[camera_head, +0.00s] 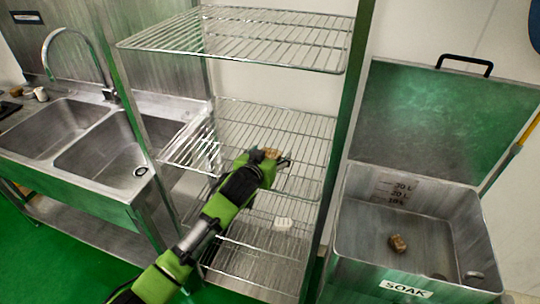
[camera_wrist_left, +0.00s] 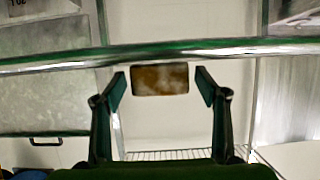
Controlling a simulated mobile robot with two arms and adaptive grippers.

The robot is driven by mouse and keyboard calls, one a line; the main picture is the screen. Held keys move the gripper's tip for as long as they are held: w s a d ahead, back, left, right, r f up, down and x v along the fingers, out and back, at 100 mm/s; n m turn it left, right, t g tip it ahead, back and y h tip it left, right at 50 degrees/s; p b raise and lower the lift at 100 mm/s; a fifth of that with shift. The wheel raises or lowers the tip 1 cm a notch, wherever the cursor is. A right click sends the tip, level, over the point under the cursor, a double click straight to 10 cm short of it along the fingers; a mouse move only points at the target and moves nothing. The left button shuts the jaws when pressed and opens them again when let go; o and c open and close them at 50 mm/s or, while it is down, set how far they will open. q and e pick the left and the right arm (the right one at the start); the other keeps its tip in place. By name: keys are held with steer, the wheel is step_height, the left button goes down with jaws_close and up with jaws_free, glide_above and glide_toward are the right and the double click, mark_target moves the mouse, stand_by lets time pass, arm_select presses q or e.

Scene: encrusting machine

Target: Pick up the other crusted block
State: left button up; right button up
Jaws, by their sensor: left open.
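A brown crusted block (camera_head: 272,153) shows at the tip of my left gripper (camera_head: 268,159), at the wire rack's middle shelf. In the left wrist view this block (camera_wrist_left: 160,79) looks brown with pale patches. It lies between the two open fingertips (camera_wrist_left: 161,86), with a visible gap on each side. Whether it rests on the shelf is hard to tell. A second brown block (camera_head: 398,243) lies on the floor of the open metal tank marked SOAK (camera_head: 350,215). My right gripper is not in view.
The rack has a wire shelf above (camera_head: 240,40) and another below, which bears a small white item (camera_head: 283,223). Metal posts stand at the rack's corners. A double sink (camera_head: 105,160) with a curved tap stands at left. The tank's lid (camera_head: 440,120) is raised.

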arm_select(q)
steer(key=c, duration=1.3)
steer(key=shift+o, duration=0.2)
